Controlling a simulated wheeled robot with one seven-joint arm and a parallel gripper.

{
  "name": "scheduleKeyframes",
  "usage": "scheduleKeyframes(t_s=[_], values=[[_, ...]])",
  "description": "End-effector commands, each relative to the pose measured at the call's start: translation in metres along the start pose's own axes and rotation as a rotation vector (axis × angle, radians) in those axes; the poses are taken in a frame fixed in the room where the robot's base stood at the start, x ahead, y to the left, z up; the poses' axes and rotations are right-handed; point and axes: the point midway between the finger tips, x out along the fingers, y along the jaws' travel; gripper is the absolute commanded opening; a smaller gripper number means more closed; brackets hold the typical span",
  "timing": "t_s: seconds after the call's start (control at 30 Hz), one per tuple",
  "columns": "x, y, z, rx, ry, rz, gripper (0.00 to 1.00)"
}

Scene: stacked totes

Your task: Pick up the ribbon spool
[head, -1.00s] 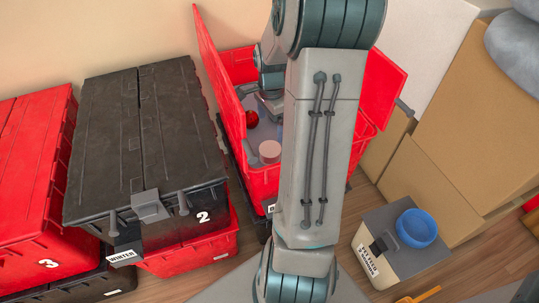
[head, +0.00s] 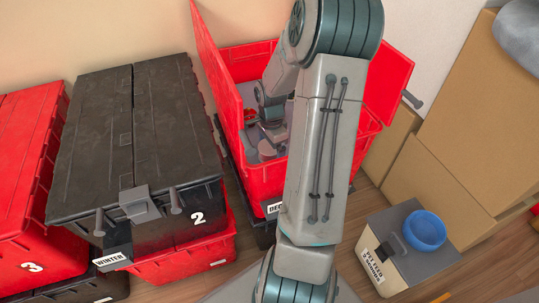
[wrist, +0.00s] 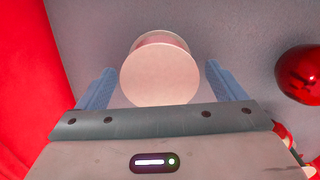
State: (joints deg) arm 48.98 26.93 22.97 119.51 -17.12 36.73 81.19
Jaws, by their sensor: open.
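The ribbon spool (wrist: 160,75) is a pale pink round piece, seen end-on in the wrist view, on the grey floor of the open red tote (head: 270,185). In the head view the spool (head: 267,149) is small and partly hidden by my arm. My gripper (wrist: 159,82) is open, with one blue finger on each side of the spool. A gap shows between the spool and each finger, and nothing is held. I cannot tell how far the fingertips are above the tote floor.
A shiny red ball (wrist: 302,73) lies right of the gripper in the wrist view. A red tote wall (wrist: 25,75) is close on the left. A closed black-lidded tote (head: 135,140) stands beside the open tote. A pet feed box (head: 385,255) stands at right.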

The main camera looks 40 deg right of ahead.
Motion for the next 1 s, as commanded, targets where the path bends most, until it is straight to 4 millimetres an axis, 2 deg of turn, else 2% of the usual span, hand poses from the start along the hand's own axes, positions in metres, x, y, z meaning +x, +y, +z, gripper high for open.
scheduleKeyframes(t_s=[0.2, 0.37, 0.4, 0.77, 0.93, 1.0], values=[[0.000, 0.000, 0.000, 0.000, 0.001, -0.001, 0.90], [0.000, 0.000, 0.000, -0.001, 0.001, -0.001, 0.46], [0.000, 0.000, 0.000, -0.001, 0.001, -0.001, 0.41], [-0.002, -0.001, -0.001, -0.001, 0.001, -0.001, 0.41], [-0.011, -0.003, -0.003, -0.002, 0.002, -0.001, 0.41], [-0.022, -0.003, -0.004, 0.000, 0.004, -0.003, 0.41]])
